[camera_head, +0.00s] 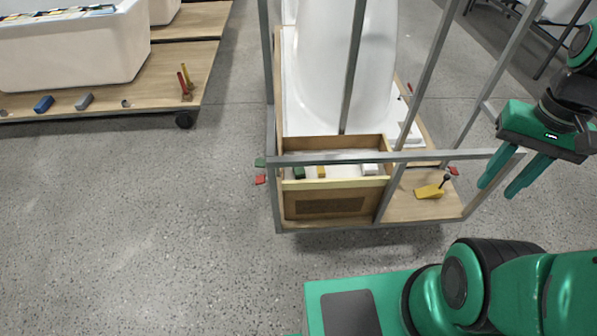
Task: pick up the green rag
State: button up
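A small dark green item (299,172), possibly the green rag, lies inside the open wooden box at the front of the metal frame. A second small green item (260,162) shows at the frame's left post; I cannot tell which of the two is the rag. My gripper (496,190) hangs at the right, outside the frame, with its two green fingers apart and nothing between them. It is well to the right of both green items and apart from them.
The wooden box (336,206) also holds a yellow item (321,172) and a white item (370,169). Grey metal posts and a crossbar (430,156) surround it. A yellow tool (430,191) lies on the board to its right.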

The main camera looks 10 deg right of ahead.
aim_at(300, 173)
jog(key=z, duration=0.1)
jog(key=i, duration=1)
jog(key=u, duration=0.1)
